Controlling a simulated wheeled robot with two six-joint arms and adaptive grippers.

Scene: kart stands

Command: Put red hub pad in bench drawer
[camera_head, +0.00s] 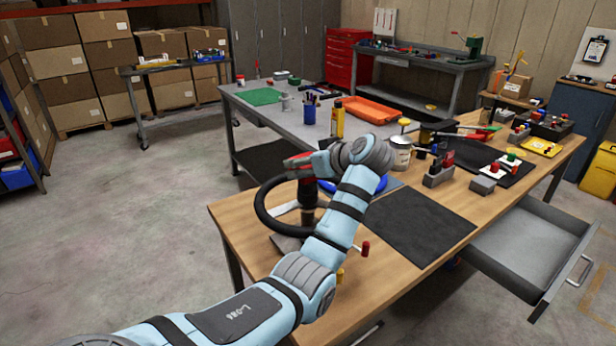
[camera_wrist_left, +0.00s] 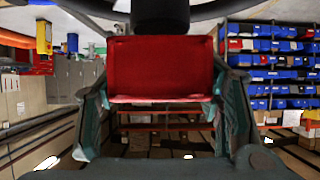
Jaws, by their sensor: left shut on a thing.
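The red hub pad (camera_wrist_left: 160,68) fills the upper middle of the left wrist view, between the two fingers of my left gripper (camera_wrist_left: 160,105), which is shut on it. In the head view the red pad (camera_head: 298,160) shows small at the end of my left arm, beside a black steering wheel (camera_head: 264,212) on a post. A dark round part sits right against the pad in the wrist view; I cannot tell whether they are joined. The bench drawer (camera_head: 525,245) stands pulled out at the right of the wooden bench and looks empty. My right gripper is not in view.
The wooden bench (camera_head: 245,240) has a dark mat (camera_head: 418,225). A grey table with an orange tray (camera_head: 368,109) is farther back. The floor at left is clear.

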